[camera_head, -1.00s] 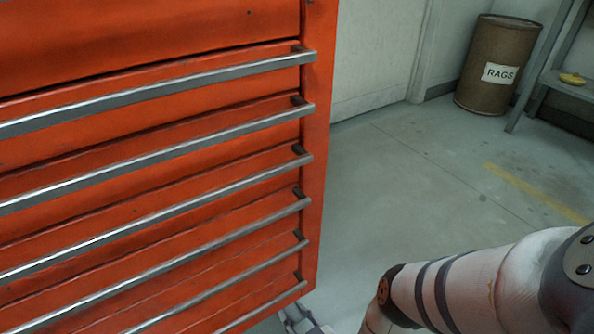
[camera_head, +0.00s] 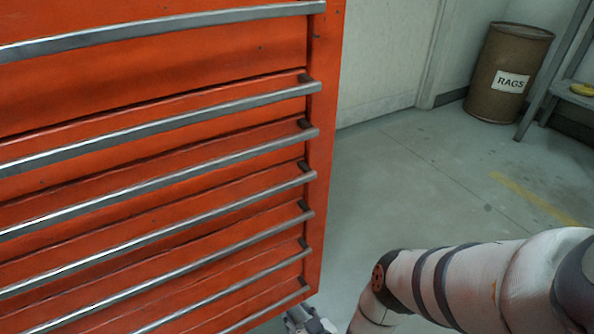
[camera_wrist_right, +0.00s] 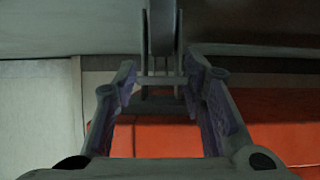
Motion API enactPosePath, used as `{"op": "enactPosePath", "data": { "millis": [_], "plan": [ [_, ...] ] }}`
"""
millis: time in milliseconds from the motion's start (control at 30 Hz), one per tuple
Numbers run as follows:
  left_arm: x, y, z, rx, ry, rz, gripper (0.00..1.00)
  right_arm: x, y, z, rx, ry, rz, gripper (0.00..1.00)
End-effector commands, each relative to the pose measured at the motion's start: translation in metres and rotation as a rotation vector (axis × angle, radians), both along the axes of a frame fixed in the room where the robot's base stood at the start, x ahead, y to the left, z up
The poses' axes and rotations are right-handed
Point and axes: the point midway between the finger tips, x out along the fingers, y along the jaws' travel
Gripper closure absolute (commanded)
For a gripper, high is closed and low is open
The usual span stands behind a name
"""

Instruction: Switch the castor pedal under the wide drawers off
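The red cabinet with wide drawers (camera_head: 150,85) fills the left of the head view. Its underside is cut off by the lower edge. A small grey part (camera_head: 306,321) shows at its lower right corner; I cannot tell if it is castor or gripper. In the right wrist view, a castor wheel (camera_wrist_right: 162,28) with its fork is at top centre. My right gripper (camera_wrist_right: 162,68) is open, its two fingers apart on either side of the castor's bracket and a flat grey bar (camera_wrist_right: 160,81), which may be the pedal. Contact cannot be told. My left gripper is not in view.
Several long metal handles (camera_head: 165,184) stick out from the drawer fronts. A brown rags drum (camera_head: 508,75) and a grey shelf frame (camera_head: 549,72) stand far back right. The floor (camera_head: 420,185) right of the cabinet is clear apart from my right arm.

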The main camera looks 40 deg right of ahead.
Motion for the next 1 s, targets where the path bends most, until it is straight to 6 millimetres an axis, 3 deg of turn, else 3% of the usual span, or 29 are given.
{"op": "enactPosePath", "data": {
  "millis": [367, 800, 1000],
  "plan": [
    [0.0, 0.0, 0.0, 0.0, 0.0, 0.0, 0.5, -0.007, 0.003, 0.0, 0.004, 0.006, 0.004, 0.5],
    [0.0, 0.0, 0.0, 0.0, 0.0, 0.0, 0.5, -0.092, 0.024, 0.049, 0.004, 0.007, 0.004, 0.5],
    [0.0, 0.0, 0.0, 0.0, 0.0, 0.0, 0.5, -0.104, 0.026, 0.057, 0.001, 0.004, 0.002, 0.5]
  ]
}}
